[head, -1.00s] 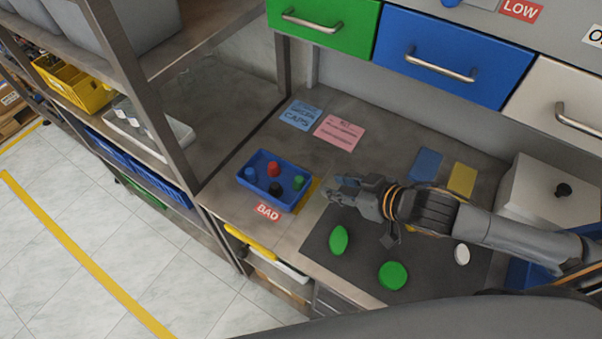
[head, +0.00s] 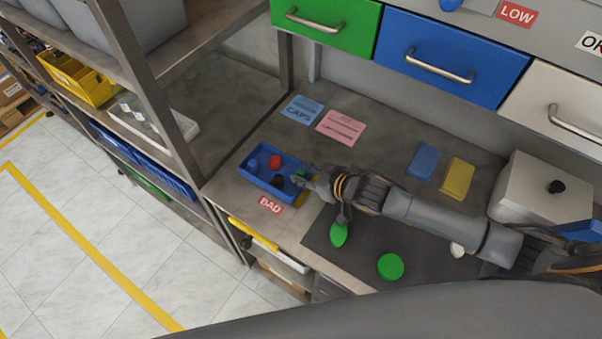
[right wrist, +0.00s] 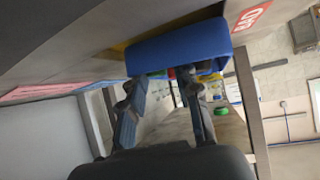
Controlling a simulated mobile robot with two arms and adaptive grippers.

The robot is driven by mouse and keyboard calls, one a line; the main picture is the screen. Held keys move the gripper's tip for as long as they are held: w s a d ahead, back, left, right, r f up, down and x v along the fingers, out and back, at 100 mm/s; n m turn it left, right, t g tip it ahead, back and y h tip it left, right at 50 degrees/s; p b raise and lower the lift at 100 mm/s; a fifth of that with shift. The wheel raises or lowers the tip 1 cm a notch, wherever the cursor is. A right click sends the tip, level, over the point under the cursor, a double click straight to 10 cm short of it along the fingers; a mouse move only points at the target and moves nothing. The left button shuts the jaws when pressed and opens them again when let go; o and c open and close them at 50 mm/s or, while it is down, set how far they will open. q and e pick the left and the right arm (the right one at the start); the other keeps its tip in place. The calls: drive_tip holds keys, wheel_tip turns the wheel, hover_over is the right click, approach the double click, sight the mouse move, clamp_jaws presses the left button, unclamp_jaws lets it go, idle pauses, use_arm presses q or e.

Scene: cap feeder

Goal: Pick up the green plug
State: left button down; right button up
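The green plug (head: 299,172) is in the right end of the small blue tray (head: 262,186), mostly hidden by my right gripper in the head view. A bit of green also shows at the tray rim in the right wrist view (right wrist: 157,74). My right gripper (head: 302,181) is at the tray's right end, close to the green plug. In the right wrist view its two fingers (right wrist: 163,98) stand apart, with nothing seen held between them. Whether a finger touches the plug cannot be told. My left gripper is not in view.
A red plug (head: 275,161), a blue plug (head: 253,164) and a dark plug (head: 276,183) share the tray. A red BAD label (head: 270,205) lies in front. A white box (head: 535,190) stands at the right.

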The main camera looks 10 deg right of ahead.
drive_tip(key=shift+w+f, duration=0.1)
drive_tip(key=c, duration=0.5)
drive_tip(key=shift+r, duration=0.2)
